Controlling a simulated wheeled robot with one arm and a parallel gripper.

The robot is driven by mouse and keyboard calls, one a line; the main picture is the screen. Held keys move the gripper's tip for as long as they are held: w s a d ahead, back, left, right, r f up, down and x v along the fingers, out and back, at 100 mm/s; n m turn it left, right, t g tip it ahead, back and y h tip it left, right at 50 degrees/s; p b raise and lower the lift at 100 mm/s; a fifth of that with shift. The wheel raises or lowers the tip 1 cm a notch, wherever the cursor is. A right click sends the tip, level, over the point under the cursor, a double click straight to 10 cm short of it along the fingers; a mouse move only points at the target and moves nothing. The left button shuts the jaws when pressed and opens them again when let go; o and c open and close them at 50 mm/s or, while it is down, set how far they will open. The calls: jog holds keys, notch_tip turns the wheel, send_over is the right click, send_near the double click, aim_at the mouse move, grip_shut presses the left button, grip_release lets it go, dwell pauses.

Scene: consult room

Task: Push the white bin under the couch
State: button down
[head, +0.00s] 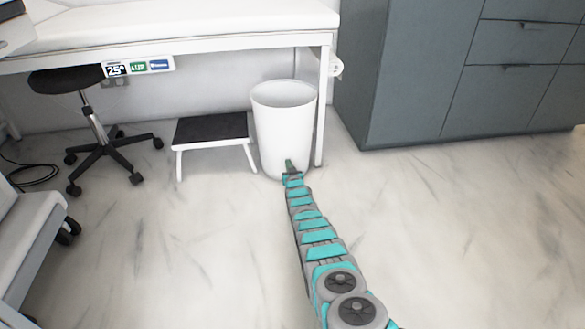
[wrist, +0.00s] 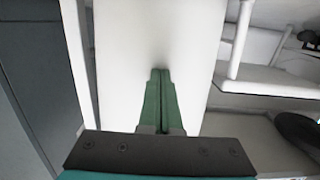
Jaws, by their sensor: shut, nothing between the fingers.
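The white bin (head: 284,118) stands upright on the floor at the right end of the white couch (head: 180,30), beside the couch's right leg. Its top is open. It lies at least partly below the couch's front edge in the picture. My gripper (head: 289,162) is shut and empty, with its green fingertips at the lower front of the bin. In the wrist view the closed fingers (wrist: 159,75) point at the bin's white wall (wrist: 150,35), which fills the middle. I cannot tell whether the tips touch it.
A step stool (head: 212,130) with a black top stands just left of the bin. A black wheeled stool (head: 95,120) is further left. Grey cabinets (head: 420,80) stand to the right. A white chair-like piece (head: 30,235) is at the left edge. The front floor is clear.

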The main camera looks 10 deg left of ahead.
dwell(0.3)
jog(key=p+v, duration=0.6)
jog(key=p, duration=0.1)
jog(key=shift+f+p, duration=0.35)
jog(key=shift+r, duration=0.1)
dwell(0.3)
